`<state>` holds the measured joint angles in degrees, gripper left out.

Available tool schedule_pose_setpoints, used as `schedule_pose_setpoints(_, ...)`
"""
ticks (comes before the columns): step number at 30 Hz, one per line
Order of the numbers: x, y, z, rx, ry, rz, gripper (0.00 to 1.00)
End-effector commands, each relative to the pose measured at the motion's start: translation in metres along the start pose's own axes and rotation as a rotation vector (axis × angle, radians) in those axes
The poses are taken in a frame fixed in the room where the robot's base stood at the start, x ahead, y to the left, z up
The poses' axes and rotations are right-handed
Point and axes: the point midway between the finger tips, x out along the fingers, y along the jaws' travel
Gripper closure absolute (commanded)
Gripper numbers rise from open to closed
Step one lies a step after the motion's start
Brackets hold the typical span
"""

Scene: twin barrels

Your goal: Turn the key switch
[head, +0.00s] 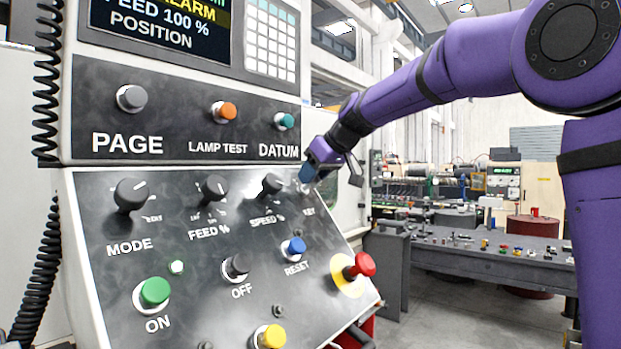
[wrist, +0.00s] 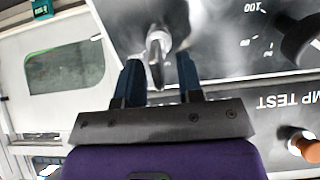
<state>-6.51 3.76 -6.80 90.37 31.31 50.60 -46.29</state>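The key switch (wrist: 157,45) shows in the wrist view as a grey upright key in a pale round collar on the dark panel. My gripper (wrist: 158,62) has its two blue fingers spread on either side of the key, with a gap on each side. In the head view my gripper (head: 306,177) is at the panel's upper right, just above the KEY label (head: 308,211). The key itself is hidden there by the gripper. Nothing is held; I cannot tell exactly how deep the fingers reach along the key.
The speed knob (head: 272,186) is just left of the gripper. The blue reset button (head: 293,248) and red emergency stop (head: 360,266) lie below. The datum button (head: 285,121) is above. A grey workbench (head: 480,258) stands at right.

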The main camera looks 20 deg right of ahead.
Motion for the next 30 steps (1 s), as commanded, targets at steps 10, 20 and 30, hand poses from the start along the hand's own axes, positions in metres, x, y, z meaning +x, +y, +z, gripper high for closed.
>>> schedule_pose_setpoints(10,0.0093,-0.0002,0.0001,0.0,0.0,0.001,0.66)
schedule_pose_setpoints(20,0.0091,-0.0001,0.0001,-0.001,0.0,0.001,1.0)
schedule_pose_setpoints(30,0.009,0.0008,0.0001,0.057,0.0,-0.006,1.0)
